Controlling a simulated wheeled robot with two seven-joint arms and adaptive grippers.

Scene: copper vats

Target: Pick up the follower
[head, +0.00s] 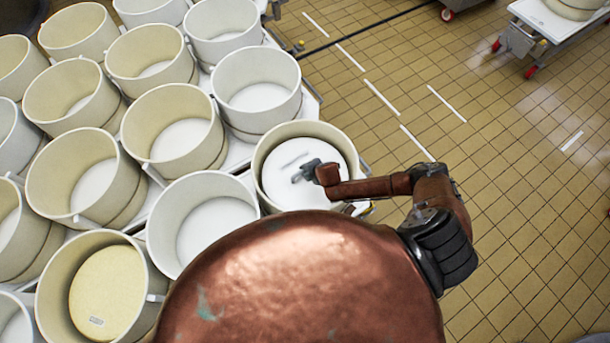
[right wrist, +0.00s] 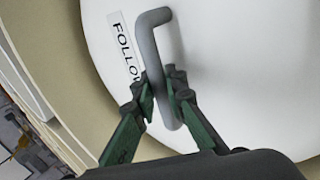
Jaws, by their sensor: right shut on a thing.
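The follower (head: 282,184) is a round white disc with a grey bar handle, inside the rim of a cream tub (head: 258,158) at the right edge of the tub group. Whether it rests in the tub or is raised cannot be told. In the right wrist view the follower (right wrist: 235,70) fills much of the picture, with a partly covered label (right wrist: 124,48) starting "FOLLO". My right gripper (head: 305,172) is over the disc. The right wrist view shows its green-grey fingers (right wrist: 168,100) shut on the handle (right wrist: 152,45). My left gripper is not in view.
Several cream and white tubs (head: 170,122) stand close together at the left. One at the lower left holds a yellow round (head: 106,285) with a small label. Tiled floor (head: 500,130) lies open at the right. A wheeled cart (head: 550,35) stands at the upper right.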

